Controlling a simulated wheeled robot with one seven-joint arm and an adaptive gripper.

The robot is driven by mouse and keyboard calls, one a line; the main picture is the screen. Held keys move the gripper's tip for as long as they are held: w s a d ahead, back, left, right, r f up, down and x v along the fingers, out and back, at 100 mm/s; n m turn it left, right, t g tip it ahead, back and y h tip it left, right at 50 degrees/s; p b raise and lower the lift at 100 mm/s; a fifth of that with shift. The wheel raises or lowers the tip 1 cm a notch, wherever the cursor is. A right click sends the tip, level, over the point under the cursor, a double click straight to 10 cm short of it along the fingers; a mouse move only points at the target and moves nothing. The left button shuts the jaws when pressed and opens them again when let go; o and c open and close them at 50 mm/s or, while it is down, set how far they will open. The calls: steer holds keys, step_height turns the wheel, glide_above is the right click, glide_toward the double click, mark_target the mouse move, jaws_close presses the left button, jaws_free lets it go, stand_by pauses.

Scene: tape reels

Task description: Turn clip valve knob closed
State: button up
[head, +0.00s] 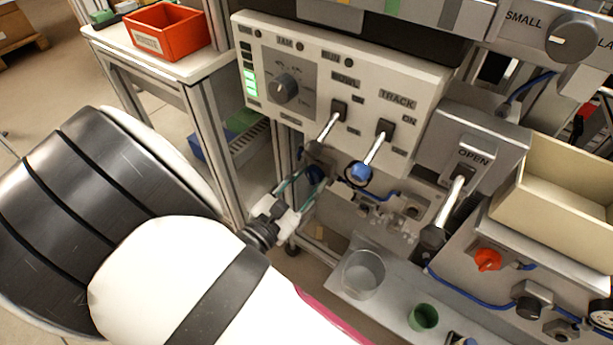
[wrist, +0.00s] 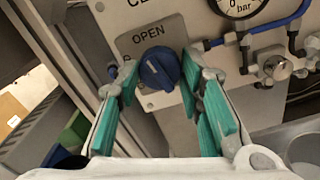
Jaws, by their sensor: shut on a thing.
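The clip valve knob is a blue round knob (wrist: 159,68) on a pale panel in the wrist view, just below an OPEN label. Part of another label starting with "CL" shows higher up, cut off by the frame. My gripper (wrist: 160,84) has its teal-padded fingers on both sides of the knob and is shut on it. In the head view my gripper (head: 301,187) reaches below the control box, with the dark blue knob (head: 316,174) at its fingertips. The finger contacts are partly hidden there.
Levers with a dark ball end and a blue ball end (head: 361,172) hang close above my gripper. An OPEN lever (head: 450,202) stands to the right. A pressure gauge (wrist: 243,5) and blue tubing are near the knob. A clear cup (head: 363,272) sits on the shelf below.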

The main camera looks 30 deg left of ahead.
steer(key=n+p, duration=0.2)
steer(key=n, duration=0.1)
steer(key=shift+s+r+n+p, duration=0.1)
steer(key=shift+n+p, duration=0.2)
steer(key=shift+n, duration=0.1)
steer(key=n+p, duration=0.2)
steer(key=n, duration=0.1)
steer(key=shift+n, duration=0.3)
steer(key=n+p, duration=0.2)
steer(key=n, duration=0.2)
steer(key=shift+n+p, duration=0.7)
steer(key=shift+n, duration=1.3)
steer(key=shift+f, duration=0.2)
steer(key=o, duration=1.2)
steer(key=shift+c, duration=0.2)
steer(key=shift+r, duration=0.1)
step_height(320, 180, up, 10)
